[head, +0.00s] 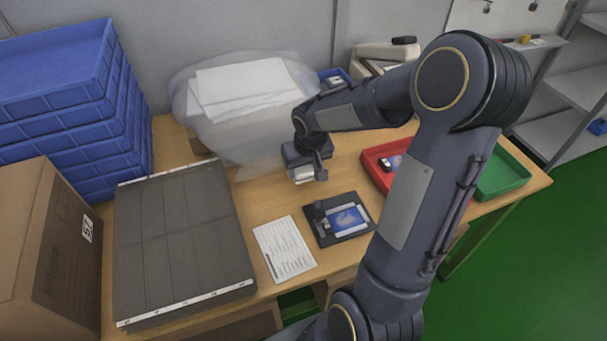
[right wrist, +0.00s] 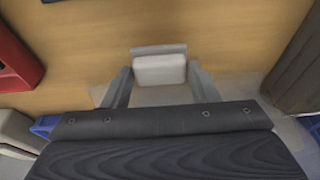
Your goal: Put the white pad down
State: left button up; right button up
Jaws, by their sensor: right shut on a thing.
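The white pad (head: 301,174) is a small white block with a grey strip along one edge. In the right wrist view, the pad (right wrist: 160,70) sits between the two fingers of my right gripper (right wrist: 161,87). In the head view, my right gripper (head: 306,165) is shut on it at the middle of the table, behind the black fixture (head: 340,228) with a blue card. Whether the pad touches the tabletop cannot be told. My left gripper is not in view.
A clear bag with white sheets (head: 245,85) lies behind, left of my gripper. A red tray (head: 373,162) and a green tray (head: 502,177) are on the right. A printed sheet (head: 284,249) and a grey slatted mat (head: 183,240) lie left. Bare wood (head: 262,198) shows between.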

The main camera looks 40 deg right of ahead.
aim_at(305, 171)
jog(key=shift+w+d+f, duration=0.1)
jog(key=shift+w+f, duration=0.15)
jog(key=shift+f, duration=1.55)
jog(key=shift+f+b, duration=0.1)
jog(key=shift+b, duration=0.25)
jog(key=shift+f, duration=0.15)
jog(key=o, duration=0.9)
